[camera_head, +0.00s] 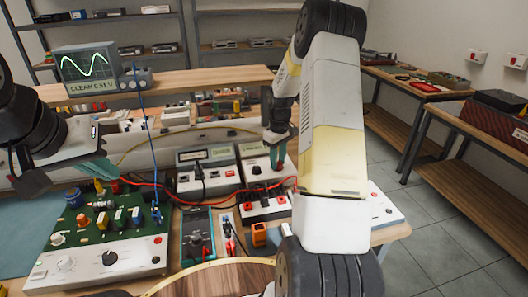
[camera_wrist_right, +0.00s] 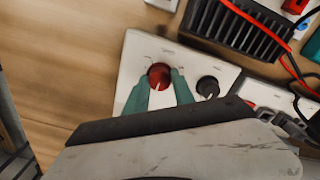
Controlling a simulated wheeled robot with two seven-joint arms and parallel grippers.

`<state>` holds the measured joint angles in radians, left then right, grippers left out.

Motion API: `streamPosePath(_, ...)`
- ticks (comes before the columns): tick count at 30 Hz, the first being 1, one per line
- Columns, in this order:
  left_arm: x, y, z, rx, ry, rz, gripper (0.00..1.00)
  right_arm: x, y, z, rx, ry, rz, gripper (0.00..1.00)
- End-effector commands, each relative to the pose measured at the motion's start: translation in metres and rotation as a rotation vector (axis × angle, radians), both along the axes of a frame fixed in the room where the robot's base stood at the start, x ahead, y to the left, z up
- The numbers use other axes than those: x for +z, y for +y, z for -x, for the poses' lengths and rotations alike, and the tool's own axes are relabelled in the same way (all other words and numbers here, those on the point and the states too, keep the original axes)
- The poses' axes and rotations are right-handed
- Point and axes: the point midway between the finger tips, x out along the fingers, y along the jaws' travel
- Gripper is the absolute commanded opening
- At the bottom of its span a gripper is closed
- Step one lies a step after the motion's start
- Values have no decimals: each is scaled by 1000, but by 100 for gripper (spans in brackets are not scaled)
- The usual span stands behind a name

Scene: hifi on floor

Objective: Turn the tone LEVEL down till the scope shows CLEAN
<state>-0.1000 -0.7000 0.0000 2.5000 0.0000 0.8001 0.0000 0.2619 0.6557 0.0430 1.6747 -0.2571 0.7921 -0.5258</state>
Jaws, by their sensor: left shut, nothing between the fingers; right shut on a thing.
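The scope (camera_head: 87,67) stands on the shelf at the back left in the head view. A white tone box (camera_head: 256,171) sits on the bench. In the right wrist view it carries a red knob (camera_wrist_right: 159,76) and a black knob (camera_wrist_right: 207,87); their labels are too small to read. My right gripper (camera_wrist_right: 163,83) is shut on the red knob, its teal fingers on either side. My left gripper (camera_head: 101,168) is shut and empty above the green circuit board (camera_head: 85,235).
Red and blue cables cross the bench. A meter (camera_head: 198,236), a grey display unit (camera_head: 207,168) and an orange block (camera_head: 259,234) stand near the tone box. My right arm hides part of the bench's right side.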

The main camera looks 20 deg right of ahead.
Motion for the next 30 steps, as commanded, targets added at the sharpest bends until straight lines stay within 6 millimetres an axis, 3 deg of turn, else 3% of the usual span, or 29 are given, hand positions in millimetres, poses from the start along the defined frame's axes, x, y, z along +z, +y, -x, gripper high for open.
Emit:
streamPosePath(8, 0, 0, 0, 0, 0, 0, 0, 1, 0, 0, 0, -1, 0, 0)
streamPosePath(9, 0, 0, 0, 0, 0, 0, 0, 1, 0, 0, 0, -1, 0, 32)
streamPosePath(12, 0, 0, 0, 0, 0, 0, 0, 1, 0, 0, 0, -1, 0, 52)
streamPosePath(23, 0, 0, 0, 0, 0, 0, 0, 3, 0, 0, 0, -1, 0, 52)
streamPosePath(30, 0, 0, 0, 0, 0, 0, 0, 39, 0, -1, 0, -5, 1, 52)
